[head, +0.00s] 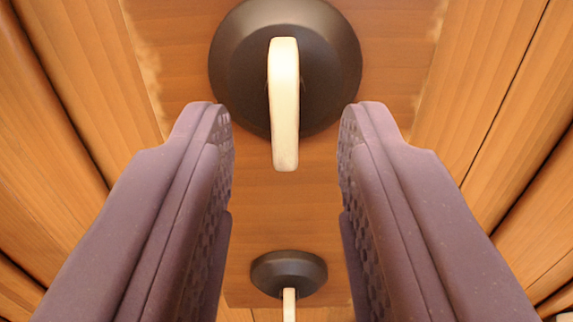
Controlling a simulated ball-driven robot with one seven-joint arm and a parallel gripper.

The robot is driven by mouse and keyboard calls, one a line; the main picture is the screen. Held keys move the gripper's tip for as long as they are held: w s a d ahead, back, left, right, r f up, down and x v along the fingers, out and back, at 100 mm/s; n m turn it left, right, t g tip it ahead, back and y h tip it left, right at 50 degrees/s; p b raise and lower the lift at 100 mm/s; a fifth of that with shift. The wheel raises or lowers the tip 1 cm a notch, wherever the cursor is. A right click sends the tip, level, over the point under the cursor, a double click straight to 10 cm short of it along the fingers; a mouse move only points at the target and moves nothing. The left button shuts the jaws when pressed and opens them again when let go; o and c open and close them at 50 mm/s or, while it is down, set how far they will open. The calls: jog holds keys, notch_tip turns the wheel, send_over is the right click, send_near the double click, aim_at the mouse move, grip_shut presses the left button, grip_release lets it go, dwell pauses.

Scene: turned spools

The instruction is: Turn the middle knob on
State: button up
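A knob (284,105) with a cream bar-shaped handle on a dark round base (235,70) is at the top centre of the head view. Its handle points straight up and down in the picture. A second, smaller-looking knob (289,272) of the same kind shows at the bottom centre, partly cut off by the frame. I cannot tell which of them is the middle one. My gripper (285,125) is open, with one purple finger on each side of the upper knob's handle. There is a clear gap between each finger and the handle.
Both knobs are mounted on a smooth wooden panel (283,205). Wooden planks (50,120) with dark seams run along both sides of it.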

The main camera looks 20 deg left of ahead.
jog(key=v, duration=0.6)
jog(key=shift+s, duration=0.1)
jog(key=s+r+m+h+b, duration=0.2)
jog(key=s+r+h+b, duration=0.15)
jog(key=r, duration=0.55)
jog(key=s+r+m+h+b, duration=0.1)
jog(key=s+r+h+b, duration=0.3)
jog(key=r, duration=0.5)
jog(key=s+a+r+g+y+b, duration=0.1)
jog(key=s+r+b, duration=0.1)
jog(key=s, duration=0.4)
jog(key=s+a+r+y+b, duration=0.1)
jog(key=s+r+b, duration=0.1)
jog(key=s+r, duration=0.2)
jog(key=s, duration=0.2)
jog(key=shift+s+a+r+g, duration=0.25)
jog(key=shift+s+a+g, duration=0.05)
jog(key=shift+s+g, duration=0.1)
